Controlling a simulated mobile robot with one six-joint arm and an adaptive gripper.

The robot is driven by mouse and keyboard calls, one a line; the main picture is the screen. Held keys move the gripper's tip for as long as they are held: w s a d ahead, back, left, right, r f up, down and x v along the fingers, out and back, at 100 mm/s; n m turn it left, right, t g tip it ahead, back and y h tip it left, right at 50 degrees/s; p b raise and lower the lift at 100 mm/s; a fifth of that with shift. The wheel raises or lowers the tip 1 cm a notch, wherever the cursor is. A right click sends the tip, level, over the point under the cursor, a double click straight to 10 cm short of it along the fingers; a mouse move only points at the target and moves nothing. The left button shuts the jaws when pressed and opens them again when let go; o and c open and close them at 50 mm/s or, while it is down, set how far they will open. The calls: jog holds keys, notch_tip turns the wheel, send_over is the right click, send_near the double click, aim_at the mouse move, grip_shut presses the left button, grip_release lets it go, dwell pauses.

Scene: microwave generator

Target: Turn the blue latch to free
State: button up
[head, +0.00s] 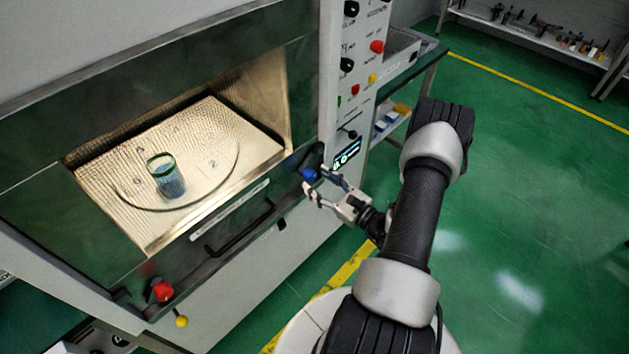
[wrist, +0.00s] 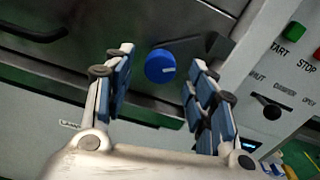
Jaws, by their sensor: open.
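The blue latch (wrist: 160,66) is a round knob with a pale mark on its face, on the front of the microwave generator. In the head view the blue latch (head: 309,174) sits at the right lower corner of the chamber opening. My gripper (head: 318,181) is at it, with the fingers pointing toward the panel. In the wrist view my gripper (wrist: 157,72) is open, one finger on each side of the knob, with gaps on both sides. The fingers do not appear to touch it.
A black handle (head: 240,231) is left of the latch. A control panel (head: 352,75) with knobs and buttons is at the right. A red knob (head: 162,291) is at lower left. Green floor (head: 520,200) is clear at right.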

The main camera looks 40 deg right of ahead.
aim_at(312, 166)
jog(key=shift+w, duration=1.25)
jog(key=shift+c, duration=0.3)
jog(key=c, duration=1)
